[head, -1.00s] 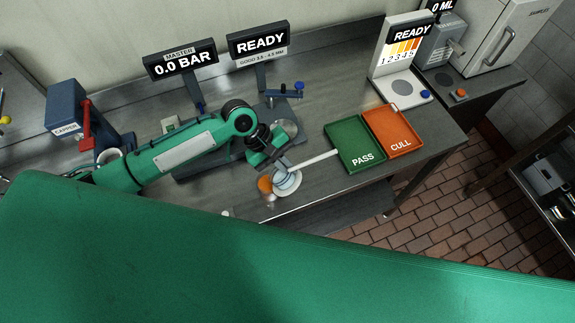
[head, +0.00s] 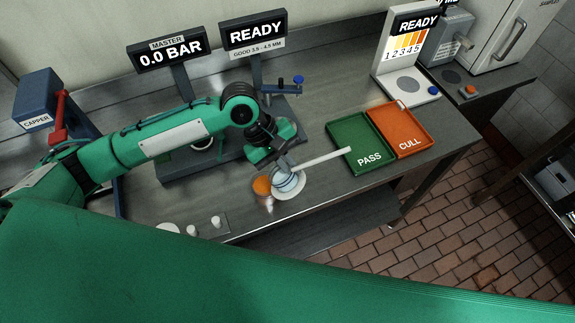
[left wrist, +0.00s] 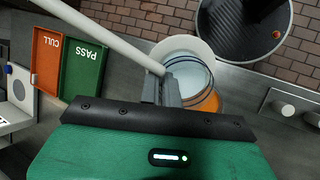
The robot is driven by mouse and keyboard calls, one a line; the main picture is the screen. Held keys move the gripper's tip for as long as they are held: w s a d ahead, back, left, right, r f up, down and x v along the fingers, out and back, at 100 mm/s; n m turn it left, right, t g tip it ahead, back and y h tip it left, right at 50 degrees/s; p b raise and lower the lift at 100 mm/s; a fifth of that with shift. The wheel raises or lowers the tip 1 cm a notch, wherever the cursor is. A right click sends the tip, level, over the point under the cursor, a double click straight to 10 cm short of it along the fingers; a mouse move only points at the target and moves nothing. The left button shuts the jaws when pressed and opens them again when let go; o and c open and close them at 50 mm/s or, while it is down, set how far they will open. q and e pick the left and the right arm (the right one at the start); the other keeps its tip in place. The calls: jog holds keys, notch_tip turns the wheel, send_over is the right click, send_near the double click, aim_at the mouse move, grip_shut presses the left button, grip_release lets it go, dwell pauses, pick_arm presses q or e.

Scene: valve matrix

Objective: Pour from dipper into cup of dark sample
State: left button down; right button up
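My left gripper (head: 283,165) is shut on the dipper's white handle (head: 325,158), which points to the upper right toward the trays. The handle also shows in the left wrist view (left wrist: 105,38). At the fingertips is a pale, round vessel with blue rings (left wrist: 190,76), apparently the dipper's bowl, over or beside a white round dish (head: 290,193). A cup with an orange top or content (head: 262,186) stands close by on the left; its orange shows partly behind the ringed vessel in the left wrist view (left wrist: 208,102). I see no flowing liquid. My right gripper is not in view.
A green PASS tray (head: 355,164) and an orange CULL tray (head: 412,143) lie to the right. A gauge stand (head: 280,92) is behind the arm, the blue capper (head: 45,100) at left. Small white pieces (head: 215,221) are near the front edge.

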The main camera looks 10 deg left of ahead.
aim_at(304, 167)
pick_arm(q)
jog(key=d+y+b, duration=0.1)
jog(key=d+f+y+b, duration=0.1)
jog(key=d, duration=0.1)
jog(key=shift+s+f+t, duration=0.1)
jog(key=shift+s+t, duration=0.1)
jog(key=shift+t, duration=0.1)
jog(key=shift+d+r+y+p, duration=0.2)
jog(key=shift+d+y+p, duration=0.35)
jog(key=shift+p, duration=0.55)
jog(key=d+y+p, duration=0.1)
jog(key=d+f+y+p, duration=0.1)
jog(key=p, duration=0.1)
jog(key=y+p, duration=0.1)
jog(key=shift+s+d+f+t+p, duration=0.3)
jog(key=shift+s+d+f+p, duration=0.05)
jog(key=shift+s+d+p, duration=0.05)
